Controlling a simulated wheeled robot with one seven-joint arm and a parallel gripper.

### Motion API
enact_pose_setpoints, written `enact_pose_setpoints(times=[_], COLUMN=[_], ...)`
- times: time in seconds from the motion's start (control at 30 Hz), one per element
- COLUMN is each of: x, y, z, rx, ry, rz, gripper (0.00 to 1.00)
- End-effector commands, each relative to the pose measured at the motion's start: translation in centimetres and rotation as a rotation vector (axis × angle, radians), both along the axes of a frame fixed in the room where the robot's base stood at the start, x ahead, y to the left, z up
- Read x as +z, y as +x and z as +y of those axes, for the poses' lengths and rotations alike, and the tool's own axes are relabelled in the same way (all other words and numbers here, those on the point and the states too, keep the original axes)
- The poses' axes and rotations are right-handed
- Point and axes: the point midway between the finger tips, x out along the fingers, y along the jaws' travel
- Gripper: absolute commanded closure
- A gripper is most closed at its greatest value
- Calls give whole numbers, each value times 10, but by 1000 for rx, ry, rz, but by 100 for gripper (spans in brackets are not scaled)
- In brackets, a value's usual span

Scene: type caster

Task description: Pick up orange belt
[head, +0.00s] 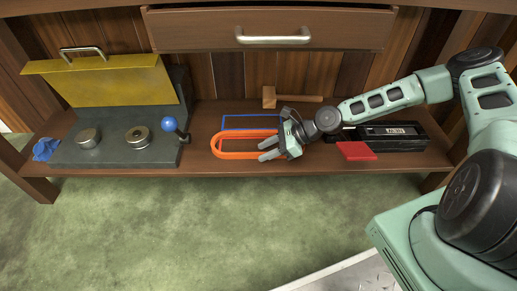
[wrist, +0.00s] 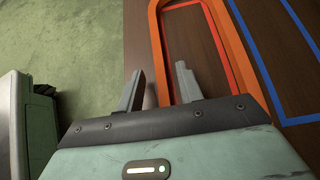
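The orange belt (head: 222,154) is a long rounded loop lying on the brown wooden shelf, left of my gripper in the head view. My gripper (head: 267,149) is over the belt's right part, fingers pointing left, and hides its right end. In the wrist view the two fingertips (wrist: 158,78) stand wide apart. The gripper looks empty; I cannot tell if a finger touches the belt.
A blue taped outline (head: 222,122) lies behind the belt. A wooden mallet (head: 290,98) is at the back. A black box (head: 395,135) and red block (head: 356,151) are right. A grey machine with yellow lid (head: 110,85) and blue-knobbed lever (head: 169,124) stands left. A drawer (head: 200,29) hangs above.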

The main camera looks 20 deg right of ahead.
Motion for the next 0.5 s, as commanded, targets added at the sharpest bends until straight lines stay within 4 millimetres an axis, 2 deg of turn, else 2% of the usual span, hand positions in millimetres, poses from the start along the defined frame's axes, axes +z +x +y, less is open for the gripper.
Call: enact_pose_setpoints(times=[0.03,0.1,0.37,0.4,0.5], x=[-7,-9,-8,-8,-8], y=[2,3,4,4,4], z=[5,9,12,11,11], rx=[3,2,0,0,0], ry=[-2,-1,0,0,0], rz=[-2,-1,0,0,0], gripper=[64,64,64,66,94])
